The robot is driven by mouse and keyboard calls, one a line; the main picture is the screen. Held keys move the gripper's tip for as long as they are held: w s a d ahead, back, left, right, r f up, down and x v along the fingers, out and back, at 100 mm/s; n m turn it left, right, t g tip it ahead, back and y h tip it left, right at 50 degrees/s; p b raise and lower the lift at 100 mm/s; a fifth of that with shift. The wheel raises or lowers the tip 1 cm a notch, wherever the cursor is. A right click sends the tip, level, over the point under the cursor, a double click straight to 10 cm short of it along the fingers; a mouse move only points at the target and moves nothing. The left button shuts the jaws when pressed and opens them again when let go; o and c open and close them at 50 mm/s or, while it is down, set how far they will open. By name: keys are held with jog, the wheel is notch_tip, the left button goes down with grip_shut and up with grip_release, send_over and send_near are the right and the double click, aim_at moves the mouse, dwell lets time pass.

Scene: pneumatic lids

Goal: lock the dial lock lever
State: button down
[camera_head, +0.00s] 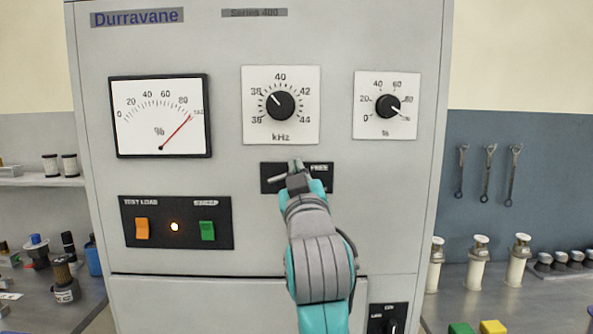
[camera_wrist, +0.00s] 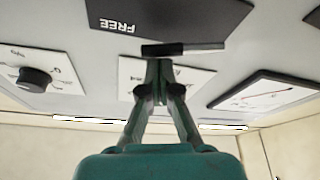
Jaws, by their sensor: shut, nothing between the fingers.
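The dial lock is a black plate (camera_head: 325,180) below the kHz dial, with FREE printed at its right. The plate also shows upside down in the wrist view (camera_wrist: 190,18). Its lever (camera_wrist: 195,48) is a short bar, black at one end and pale at the other. In the head view the pale end (camera_head: 277,178) points left, away from FREE.
The kHz dial (camera_head: 280,105) is just above my gripper, with a smaller % dial (camera_head: 388,106) to the right. A meter (camera_head: 160,115) and a switch panel (camera_head: 176,222) are at the left. The panel right of the lock is clear.

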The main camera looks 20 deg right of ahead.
jog(key=f+m+h, duration=0.1)
jog(key=m, duration=0.2)
jog(key=f+m+g+h, duration=0.1)
jog(key=m, duration=0.2)
jog(key=f+m+h, duration=0.1)
jog(key=m+h, duration=0.1)
jog(key=m, duration=0.1)
jog(key=shift+s+d+f+m, duration=0.1)
jog(key=shift+d+f+m, duration=0.2)
jog(key=shift+f+m, duration=0.1)
jog(key=shift+r, duration=0.15)
